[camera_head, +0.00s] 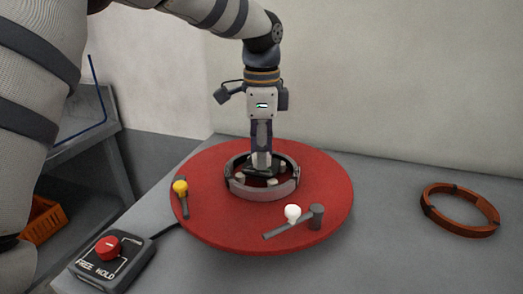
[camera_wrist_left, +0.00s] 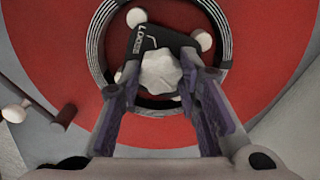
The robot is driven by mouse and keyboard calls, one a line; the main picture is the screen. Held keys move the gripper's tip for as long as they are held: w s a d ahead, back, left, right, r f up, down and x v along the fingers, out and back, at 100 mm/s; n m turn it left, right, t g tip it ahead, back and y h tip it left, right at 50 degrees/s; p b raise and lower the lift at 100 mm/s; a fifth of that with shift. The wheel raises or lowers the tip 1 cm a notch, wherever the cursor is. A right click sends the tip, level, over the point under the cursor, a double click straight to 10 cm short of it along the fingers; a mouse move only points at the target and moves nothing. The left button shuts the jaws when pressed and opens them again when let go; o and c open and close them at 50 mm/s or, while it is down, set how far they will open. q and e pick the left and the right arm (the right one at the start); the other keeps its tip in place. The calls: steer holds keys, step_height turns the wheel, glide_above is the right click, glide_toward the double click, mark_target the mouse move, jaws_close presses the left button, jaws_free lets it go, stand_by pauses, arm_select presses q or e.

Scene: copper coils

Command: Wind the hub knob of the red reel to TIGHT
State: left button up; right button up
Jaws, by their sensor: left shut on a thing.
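The red reel (camera_head: 325,190) is a wide red disc on the grey table, and it also fills much of the left wrist view (camera_wrist_left: 262,75). A grey coil ring (camera_head: 265,192) sits around its middle. The hub knob (camera_wrist_left: 162,72) is a pale, faceted lump at the centre, beside a black plate (camera_wrist_left: 145,38) with a white mark and lettering that seems to read LOOSE. My left gripper (camera_head: 262,172) points straight down inside the ring. Its fingers are shut on the knob, one on each side. The word TIGHT is not visible. My right gripper is not in view.
A yellow-knobbed lever (camera_head: 181,190) and a white-knobbed lever (camera_head: 292,213) with a grey post (camera_head: 317,217) stand at the disc's edge. A FREE/HOLD switch box (camera_head: 112,262) is at front left. A copper coil (camera_head: 460,211) lies at right. An orange crate (camera_head: 44,219) is at far left.

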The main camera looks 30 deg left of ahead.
arm_select(q)
steer(key=shift+f, duration=0.1)
steer(key=o, duration=1.1)
steer(key=shift+o, duration=0.2)
step_height(320, 180, up, 12)
